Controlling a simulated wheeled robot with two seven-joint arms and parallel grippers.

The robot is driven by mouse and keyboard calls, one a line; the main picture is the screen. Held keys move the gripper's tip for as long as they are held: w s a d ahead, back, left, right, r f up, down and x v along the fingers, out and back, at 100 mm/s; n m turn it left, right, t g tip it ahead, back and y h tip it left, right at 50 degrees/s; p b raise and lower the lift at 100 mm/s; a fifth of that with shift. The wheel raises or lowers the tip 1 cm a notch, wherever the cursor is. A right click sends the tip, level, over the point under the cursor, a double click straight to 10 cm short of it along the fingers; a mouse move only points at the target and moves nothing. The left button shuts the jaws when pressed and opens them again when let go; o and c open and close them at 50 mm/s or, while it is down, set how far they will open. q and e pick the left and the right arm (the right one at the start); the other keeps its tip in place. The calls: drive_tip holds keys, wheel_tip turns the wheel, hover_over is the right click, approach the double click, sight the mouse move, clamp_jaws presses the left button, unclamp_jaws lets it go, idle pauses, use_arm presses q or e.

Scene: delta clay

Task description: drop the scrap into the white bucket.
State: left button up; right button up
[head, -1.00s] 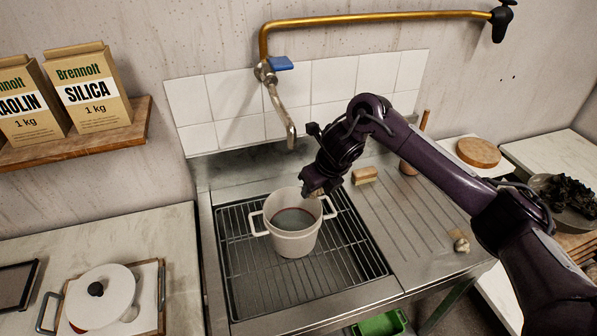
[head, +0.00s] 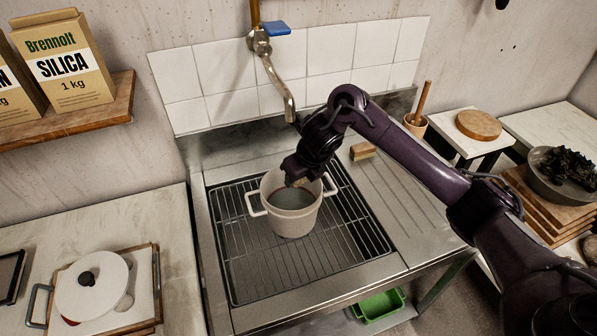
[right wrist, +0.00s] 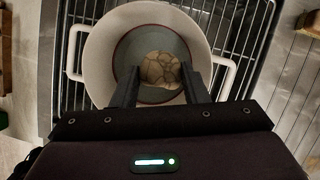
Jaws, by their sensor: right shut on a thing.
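The white bucket (head: 292,224) with two side handles stands upright on the sink's grid; its inside looks grey-green with a reddish ring. It also shows in the right wrist view (right wrist: 96,62). My right gripper (head: 297,183) is over the bucket's mouth, pointing down. In the right wrist view its two fingers (right wrist: 158,82) are shut on the scrap (right wrist: 160,67), a beige, cracked-looking lump seen against the bucket's inside. In the head view the scrap is mostly hidden by the gripper. My left gripper is not in view.
A metal grid (head: 330,262) covers the sink around the bucket. A tap (head: 278,85) hangs behind it. A wooden-backed brush (head: 362,151) lies on the ribbed drainboard (head: 392,205) to the right. A green tray (head: 380,305) sits below.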

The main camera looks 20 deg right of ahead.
drive_tip(key=shift+f, duration=0.35)
drive_tip(key=shift+r, duration=0.1)
drive_tip(key=o, duration=1.1)
drive_tip(key=p+v, duration=0.6)
drive_tip(key=v, duration=0.1)
drive_tip(key=shift+s+r, duration=0.2)
drive_tip(key=shift+r, duration=0.1)
